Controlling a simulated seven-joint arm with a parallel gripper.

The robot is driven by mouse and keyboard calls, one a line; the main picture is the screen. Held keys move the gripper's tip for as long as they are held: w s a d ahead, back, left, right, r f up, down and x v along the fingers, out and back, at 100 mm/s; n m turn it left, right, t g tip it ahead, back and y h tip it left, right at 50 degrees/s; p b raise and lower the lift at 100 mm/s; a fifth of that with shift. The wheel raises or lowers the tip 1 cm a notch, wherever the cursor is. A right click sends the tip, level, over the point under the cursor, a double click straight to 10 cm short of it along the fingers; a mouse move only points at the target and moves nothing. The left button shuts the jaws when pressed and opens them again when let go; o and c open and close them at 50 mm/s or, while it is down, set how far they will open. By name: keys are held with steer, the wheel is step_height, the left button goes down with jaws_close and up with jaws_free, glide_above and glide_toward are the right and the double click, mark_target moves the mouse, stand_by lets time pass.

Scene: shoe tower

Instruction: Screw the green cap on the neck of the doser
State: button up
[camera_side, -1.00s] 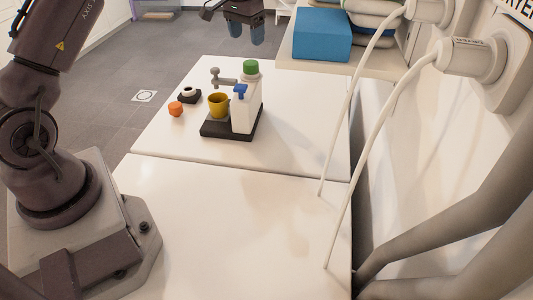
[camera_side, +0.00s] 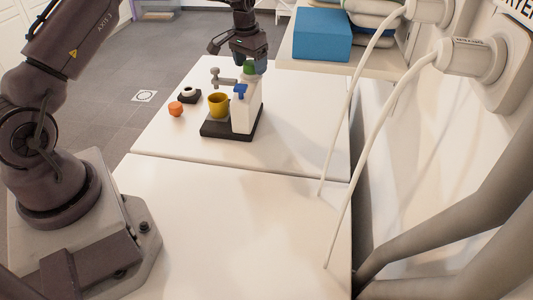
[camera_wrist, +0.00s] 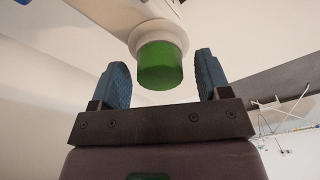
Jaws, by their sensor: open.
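The doser is a white bottle (camera_side: 247,112) with a blue tap at its front, standing upright on a black base beside a yellow cup. The green cap (camera_side: 249,67) sits at its top, partly hidden by my gripper (camera_side: 249,70). In the wrist view the green cap (camera_wrist: 160,65) is on the white neck (camera_wrist: 155,36) of the doser. My gripper (camera_wrist: 164,78) is open there, with one blue finger on each side of the cap and a visible gap on both sides. How tightly the cap sits on the neck cannot be told.
The yellow cup (camera_side: 218,104) stands on the black base (camera_side: 222,131), near a grey tap-like fitting (camera_side: 222,77). An orange piece (camera_side: 176,108) and a black piece with a white ring (camera_side: 189,95) lie to the left. A blue box (camera_side: 321,34) is behind right. The front table is clear.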

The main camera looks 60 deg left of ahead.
steer(key=c, duration=1.2)
steer(key=shift+o, duration=0.2)
steer(key=shift+f, duration=0.25)
steer(key=m, duration=0.5)
steer(key=shift+m+h, duration=0.4)
steer(key=shift+f, duration=0.15)
